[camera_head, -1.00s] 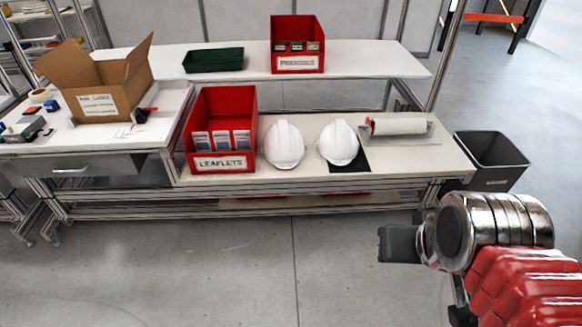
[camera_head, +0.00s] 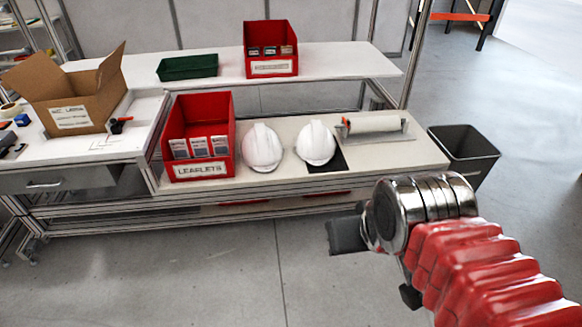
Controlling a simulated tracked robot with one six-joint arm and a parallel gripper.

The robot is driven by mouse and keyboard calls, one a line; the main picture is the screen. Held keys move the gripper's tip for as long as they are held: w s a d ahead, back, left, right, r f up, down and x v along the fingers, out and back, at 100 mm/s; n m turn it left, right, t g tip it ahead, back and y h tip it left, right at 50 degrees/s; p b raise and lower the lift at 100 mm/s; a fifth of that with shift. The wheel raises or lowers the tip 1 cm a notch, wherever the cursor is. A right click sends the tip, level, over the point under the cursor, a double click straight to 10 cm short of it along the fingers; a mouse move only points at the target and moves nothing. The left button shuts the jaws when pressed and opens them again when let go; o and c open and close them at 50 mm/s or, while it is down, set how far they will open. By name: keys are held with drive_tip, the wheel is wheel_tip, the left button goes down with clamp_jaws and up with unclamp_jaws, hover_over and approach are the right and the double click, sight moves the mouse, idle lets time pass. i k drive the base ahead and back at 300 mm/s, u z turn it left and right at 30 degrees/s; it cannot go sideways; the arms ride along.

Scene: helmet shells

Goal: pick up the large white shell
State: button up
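Two white helmet shells stand side by side on the lower white bench top. The left white shell (camera_head: 262,148) is next to the red leaflets bin. The right white shell (camera_head: 316,143) sits partly over a black mat (camera_head: 340,163). They look close in size, and I cannot tell for sure which is the larger. My arm with its red sleeve and metal wrist is at the lower right, in front of the bench and apart from both shells. A dark grey part at its end (camera_head: 346,235) points left; the fingertips cannot be made out.
A red leaflets bin (camera_head: 228,128) stands left of the shells, and a paper roll on a holder (camera_head: 374,124) stands right. A grey waste bin (camera_head: 465,152) is by the bench's right end. A cardboard box (camera_head: 70,95) is at left. The floor in front is clear.

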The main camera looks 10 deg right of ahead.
sight(261, 149)
drive_tip(key=z, duration=0.05)
drive_tip(key=i, duration=1)
drive_tip(key=u, duration=0.05)
